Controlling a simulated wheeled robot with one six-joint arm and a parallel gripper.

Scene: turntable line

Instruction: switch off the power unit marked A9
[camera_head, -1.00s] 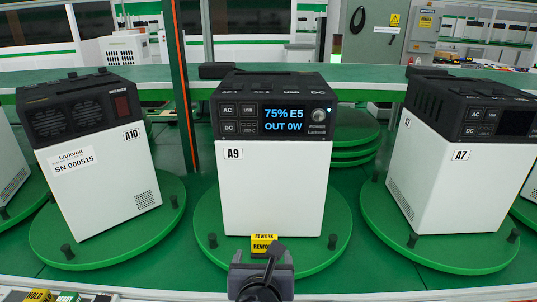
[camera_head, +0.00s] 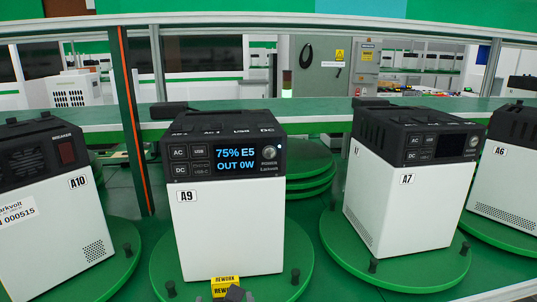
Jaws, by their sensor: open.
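The power unit marked A9 (camera_head: 228,225) is a white box with a black top, upright on a green turntable disc (camera_head: 165,262) left of centre. Its lit display (camera_head: 234,159) reads 75% E5, OUT 0W. A round power knob (camera_head: 269,153) labelled POWER sits right of the display, with a small bright light beside it. AC, USB, DC and USB-C buttons (camera_head: 190,159) are left of the display.
Unit A10 (camera_head: 60,240) stands at the left, showing its breaker side. Unit A7 (camera_head: 395,210) stands at the right with a dark display, and A6 (camera_head: 510,190) beyond it. An orange-edged post (camera_head: 130,120) rises behind, left of A9.

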